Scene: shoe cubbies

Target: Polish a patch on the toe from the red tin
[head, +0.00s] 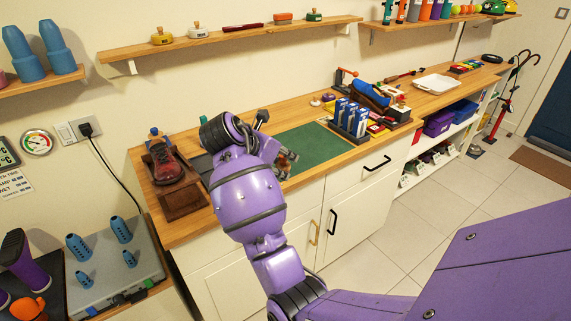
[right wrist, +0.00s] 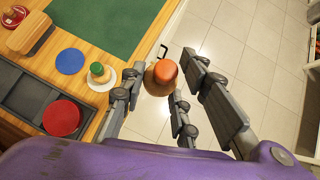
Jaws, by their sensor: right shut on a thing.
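A brown lace-up shoe (head: 167,167) stands on a wooden stand at the left end of the counter in the head view. In the right wrist view, a round red tin or lid (right wrist: 62,117) lies in a dark tray. Another small red round container (right wrist: 15,15) is at the top left corner, partly cut off. My right gripper (head: 285,160) is shut on a round orange-topped dauber (right wrist: 163,77), held beyond the counter's front edge in the wrist view. The dauber's lower end is hidden. My left gripper is out of view.
A green-knobbed dauber (right wrist: 100,72), a blue disc (right wrist: 70,61) and a wooden brush (right wrist: 28,34) lie near the tray. A green mat (head: 308,146) covers part of the counter. A rack of blue boxes (head: 350,118) stands to its right.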

